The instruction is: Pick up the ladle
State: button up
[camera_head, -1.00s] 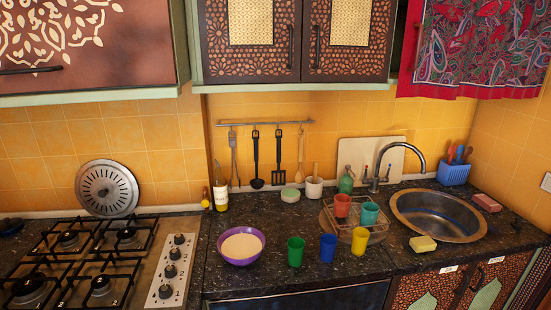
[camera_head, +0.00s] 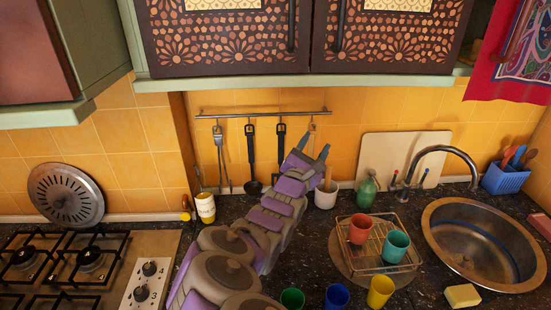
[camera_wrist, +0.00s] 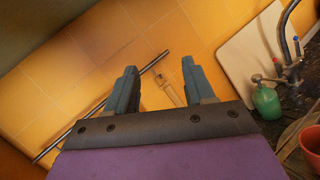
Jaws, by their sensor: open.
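The black ladle (camera_head: 252,150) hangs by its handle from the wall rail, second from the left, with its round bowl low near the counter. My gripper (camera_head: 313,148) is open and empty, raised in front of the wall to the right of the ladle. I cannot make out the ladle in the wrist view.
A metal fork-like tool (camera_head: 220,150) and a black spatula (camera_head: 280,142) hang on either side of the ladle from the rail (camera_head: 262,114). Below stand a labelled jar (camera_head: 205,208), white cup (camera_head: 326,196) and green bottle (camera_head: 367,190). Cabinets (camera_head: 225,45) overhang the wall.

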jog(key=w+a+f+n+t+y, duration=0.1)
jog(key=w+a+f+n+y, duration=0.3)
jog(key=a+f+n+y, duration=0.6)
jog(key=n+g, duration=0.1)
send_near(250, 156)
jog(key=w, duration=0.1)
jog(key=w+b, duration=0.1)
jog(key=w, duration=0.1)
jog(key=w+b, duration=0.1)
jog(key=w, duration=0.1)
jog(key=shift+d+r, duration=0.15)
jog(key=shift+d, duration=0.2)
jog(key=shift+w+a, duration=0.25)
jog(key=shift+w, duration=0.95)
jog(key=shift+w+b, duration=0.8)
jog(key=shift+w, duration=0.85)
jog(key=shift+w+d, duration=0.15)
jog(key=shift+w, duration=0.8)
grip_shut()
